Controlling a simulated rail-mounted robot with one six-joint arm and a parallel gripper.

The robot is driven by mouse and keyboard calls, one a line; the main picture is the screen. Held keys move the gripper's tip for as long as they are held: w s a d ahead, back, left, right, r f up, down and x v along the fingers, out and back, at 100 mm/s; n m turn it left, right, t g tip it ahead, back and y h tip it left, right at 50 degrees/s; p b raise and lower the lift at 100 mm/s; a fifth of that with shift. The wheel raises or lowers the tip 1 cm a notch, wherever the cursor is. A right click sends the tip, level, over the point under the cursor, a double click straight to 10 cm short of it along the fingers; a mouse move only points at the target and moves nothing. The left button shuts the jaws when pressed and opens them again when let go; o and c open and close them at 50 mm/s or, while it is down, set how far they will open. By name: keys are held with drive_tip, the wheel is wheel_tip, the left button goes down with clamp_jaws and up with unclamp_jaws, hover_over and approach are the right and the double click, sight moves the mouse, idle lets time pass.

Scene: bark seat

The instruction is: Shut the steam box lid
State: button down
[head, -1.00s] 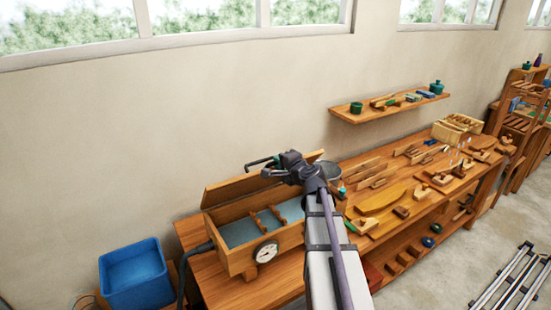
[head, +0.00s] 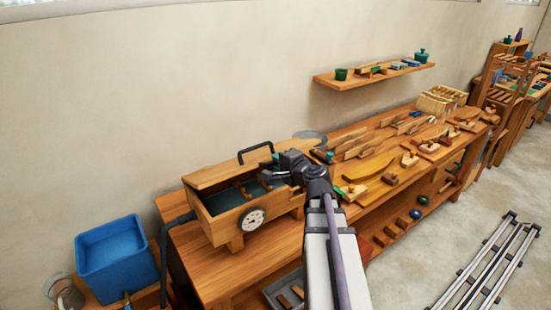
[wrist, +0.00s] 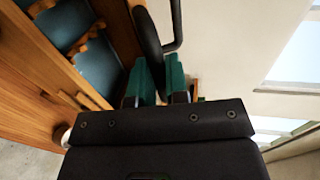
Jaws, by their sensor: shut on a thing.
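The wooden steam box (head: 222,229) stands at the left end of the bench, a round dial on its front. Its lid (head: 215,175) is tilted, partly open above the back edge. The blue-grey inside with wooden slats still shows in front. The dark bar handle (head: 256,148) rises from the lid. My gripper (head: 284,169) is at the lid's right end, beside the handle. In the wrist view, its green fingertips (wrist: 159,80) are closed around the dark handle (wrist: 148,35). The box interior (wrist: 62,25) shows at left there. My arm hides part of the box's right end.
A blue bin (head: 115,262) stands left of the bench, with a dark hose (head: 165,250) beside it. Tools and wooden pieces crowd the bench (head: 205,280) to the right. A wall shelf (head: 375,77) is above. Floor rails (head: 485,265) lie at right.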

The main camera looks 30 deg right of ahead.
drive_tip(key=s+f+b, duration=0.3)
drive_tip(key=f+b, duration=0.8)
drive_tip(key=f, duration=0.1)
drive_tip(key=shift+s+f+b, duration=0.2)
drive_tip(key=shift+f+b, duration=0.05)
drive_tip(key=shift+b, duration=0.05)
drive_tip(key=shift+d, duration=0.1)
drive_tip(key=c, duration=1.2)
unclamp_jaws()
drive_tip(key=shift+r, duration=0.1)
